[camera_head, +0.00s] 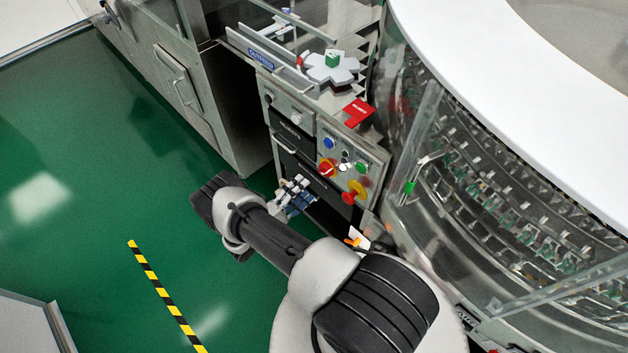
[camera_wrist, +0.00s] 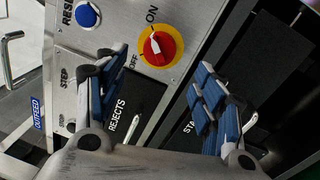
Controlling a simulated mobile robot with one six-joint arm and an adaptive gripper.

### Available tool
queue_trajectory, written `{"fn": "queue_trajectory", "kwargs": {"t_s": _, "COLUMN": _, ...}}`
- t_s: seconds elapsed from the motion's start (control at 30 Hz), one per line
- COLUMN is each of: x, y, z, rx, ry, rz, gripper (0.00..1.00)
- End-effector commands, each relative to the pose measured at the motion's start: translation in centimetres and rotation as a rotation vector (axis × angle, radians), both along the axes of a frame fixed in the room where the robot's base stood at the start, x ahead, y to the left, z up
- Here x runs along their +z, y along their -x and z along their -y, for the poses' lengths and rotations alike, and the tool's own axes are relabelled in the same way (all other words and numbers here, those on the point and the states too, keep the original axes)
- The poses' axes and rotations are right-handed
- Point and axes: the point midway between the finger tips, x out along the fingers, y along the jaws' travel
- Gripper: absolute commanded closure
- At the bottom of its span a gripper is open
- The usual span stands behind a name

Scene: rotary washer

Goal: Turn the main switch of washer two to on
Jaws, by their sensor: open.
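A rotary switch, a red knob on a yellow disc (camera_wrist: 160,46), is on the metal control panel in the wrist view, with ON printed above it and OFF at its lower left. A white pointer lies on the knob; I cannot tell exactly which mark it points to. In the head view a red knob with a yellow ring (camera_head: 327,167), apparently the same switch, is on the panel's front. My gripper (camera_wrist: 163,66) is open and empty, its blue-padded fingers apart below the switch.
A blue reset button (camera_wrist: 88,15) is left of the switch. A red and yellow control (camera_head: 355,190) is low on the panel. The round glass-walled washer (camera_head: 470,190) with a white top stands right. Green floor (camera_head: 110,200) is clear at left.

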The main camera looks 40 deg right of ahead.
Motion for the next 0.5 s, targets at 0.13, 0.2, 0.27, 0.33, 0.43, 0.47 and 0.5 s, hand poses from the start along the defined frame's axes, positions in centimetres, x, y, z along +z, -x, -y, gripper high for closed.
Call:
{"fn": "queue_trajectory", "kwargs": {"t_s": 0.13, "x": -0.2, "y": 0.1, "z": -2.5, "rx": 0.003, "ry": 0.0, "rz": 0.002, "gripper": 0.37}}
{"fn": "queue_trajectory", "kwargs": {"t_s": 0.2, "x": -0.3, "y": 0.2, "z": -3.2, "rx": 0.001, "ry": 0.0, "rz": 0.001, "gripper": 0.37}}
{"fn": "queue_trajectory", "kwargs": {"t_s": 0.27, "x": -0.4, "y": 0.3, "z": -3.6, "rx": 0.001, "ry": 0.0, "rz": 0.001, "gripper": 0.37}}
{"fn": "queue_trajectory", "kwargs": {"t_s": 0.33, "x": -0.4, "y": 0.3, "z": -3.9, "rx": -0.001, "ry": -0.001, "rz": 0.001, "gripper": 0.37}}
{"fn": "queue_trajectory", "kwargs": {"t_s": 0.43, "x": -0.4, "y": 0.3, "z": -4.0, "rx": -0.002, "ry": -0.001, "rz": 0.001, "gripper": 0.37}}
{"fn": "queue_trajectory", "kwargs": {"t_s": 0.47, "x": -0.4, "y": 0.3, "z": -4.0, "rx": -0.002, "ry": -0.001, "rz": 0.001, "gripper": 0.37}}
{"fn": "queue_trajectory", "kwargs": {"t_s": 0.5, "x": -0.4, "y": 0.3, "z": -4.0, "rx": -0.002, "ry": -0.001, "rz": 0.001, "gripper": 0.37}}
